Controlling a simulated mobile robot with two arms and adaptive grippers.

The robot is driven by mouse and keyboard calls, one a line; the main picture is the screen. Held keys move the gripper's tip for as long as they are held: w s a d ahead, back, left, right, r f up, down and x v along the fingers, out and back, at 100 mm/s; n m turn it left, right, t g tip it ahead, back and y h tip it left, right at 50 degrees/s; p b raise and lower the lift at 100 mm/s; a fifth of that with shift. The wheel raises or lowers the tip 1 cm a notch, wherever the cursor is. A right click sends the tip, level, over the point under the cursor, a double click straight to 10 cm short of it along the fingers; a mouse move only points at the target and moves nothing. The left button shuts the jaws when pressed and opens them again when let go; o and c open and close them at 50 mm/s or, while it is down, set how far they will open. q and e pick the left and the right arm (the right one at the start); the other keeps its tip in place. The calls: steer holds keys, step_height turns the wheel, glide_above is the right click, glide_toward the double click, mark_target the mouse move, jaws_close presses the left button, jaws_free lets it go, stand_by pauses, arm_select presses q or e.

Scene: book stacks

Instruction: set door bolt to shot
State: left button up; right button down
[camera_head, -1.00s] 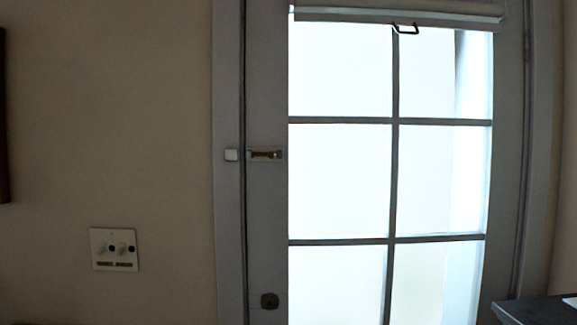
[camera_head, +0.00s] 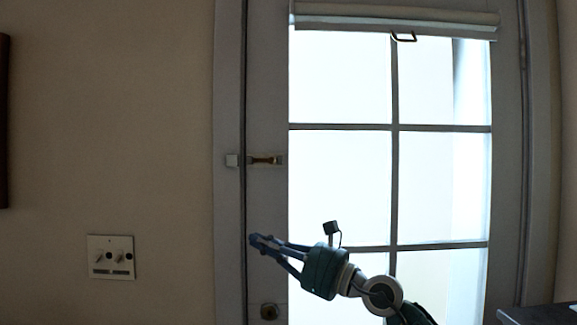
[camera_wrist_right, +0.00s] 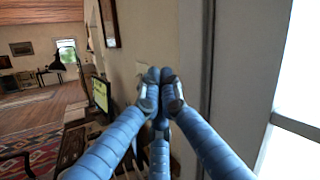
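A narrow gap shows between the two. My right gripper (camera_head: 255,240) reaches in from the lower right, its tips below the bolt and apart from it. In the right wrist view its blue fingers (camera_wrist_right: 160,82) meet at the tips with nothing seen between them. The bolt is not clear in that view. My left gripper is not in view.
A dark round lock (camera_head: 269,311) is low on the stile. A switch plate (camera_head: 111,257) is on the wall at left. A rolled blind (camera_head: 400,14) with a handle is at the door's top. A dark surface (camera_head: 540,314) is at lower right.

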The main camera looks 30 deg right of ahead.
steer(key=s+d+r+n+t+h, duration=0.1)
steer(key=s+d+r+n+h, duration=0.5)
steer(key=d+r, duration=0.6)
step_height(320, 180, up, 3)
steer(key=s+h, duration=0.2)
steer(key=h, duration=0.1)
steer(key=shift+s+d, duration=0.35)
steer(key=shift+s, duration=0.05)
steer(key=shift+f, duration=0.1)
steer(key=w+a+p, duration=0.1)
steer(key=w+p, duration=0.2)
steer(key=w, duration=0.1)
steer(key=w+a+r+p, duration=0.1)
steer(key=w+p, duration=0.1)
steer(key=w, duration=0.2)
steer(key=w+a+r+p, duration=0.1)
steer(key=w+p, duration=0.2)
steer(key=w, duration=0.1)
steer(key=shift+w+a+p, duration=0.15)
steer(key=shift+w+p, duration=0.15)
